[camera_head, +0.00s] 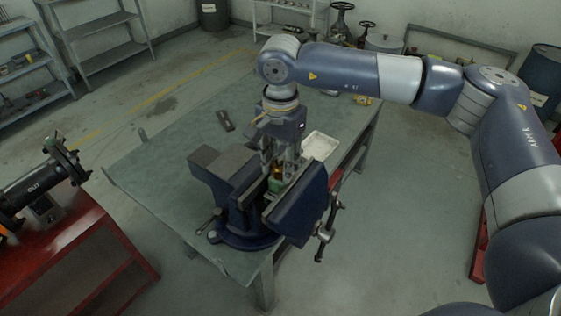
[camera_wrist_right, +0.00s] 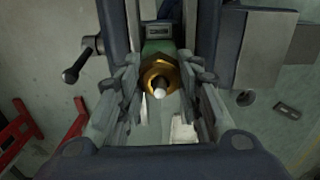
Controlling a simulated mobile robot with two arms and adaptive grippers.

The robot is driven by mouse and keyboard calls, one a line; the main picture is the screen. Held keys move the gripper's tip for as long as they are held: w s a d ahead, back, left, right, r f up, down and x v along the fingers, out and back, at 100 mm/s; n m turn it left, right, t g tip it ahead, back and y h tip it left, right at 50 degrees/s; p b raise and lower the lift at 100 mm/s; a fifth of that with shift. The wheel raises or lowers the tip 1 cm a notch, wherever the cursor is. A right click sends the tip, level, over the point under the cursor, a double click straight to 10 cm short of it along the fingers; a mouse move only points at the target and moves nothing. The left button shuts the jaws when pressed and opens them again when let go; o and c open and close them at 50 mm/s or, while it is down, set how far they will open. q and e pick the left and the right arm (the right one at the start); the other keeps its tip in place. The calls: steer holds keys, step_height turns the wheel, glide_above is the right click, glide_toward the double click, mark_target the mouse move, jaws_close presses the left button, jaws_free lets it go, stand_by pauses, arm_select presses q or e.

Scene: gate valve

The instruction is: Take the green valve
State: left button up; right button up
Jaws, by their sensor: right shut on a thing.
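The green valve (camera_head: 275,184) sits between the jaws of a blue bench vise (camera_head: 245,205), mostly hidden by the jaws and my fingers. In the right wrist view its green body (camera_wrist_right: 158,46) shows between the jaws, with a brass nut (camera_wrist_right: 152,80) and a pale stem end facing the camera. My right gripper (camera_head: 280,171) reaches down from above into the vise. Its fingers, also in the right wrist view (camera_wrist_right: 160,88), are shut on the valve, one on each side of the brass nut. My left gripper is not in view.
The vise stands at the near edge of a green workbench (camera_head: 160,180), its handle (camera_head: 327,228) sticking out right. A white tray (camera_head: 320,145) and a small dark tool (camera_head: 225,120) lie on the bench.

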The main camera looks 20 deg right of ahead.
steer(key=shift+r, duration=0.6)
stand_by(0.4)
steer(key=shift+r, duration=0.15)
steer(key=shift+r+p, duration=1.7)
steer(key=shift+r, duration=1.85)
steer(key=shift+f, duration=0.1)
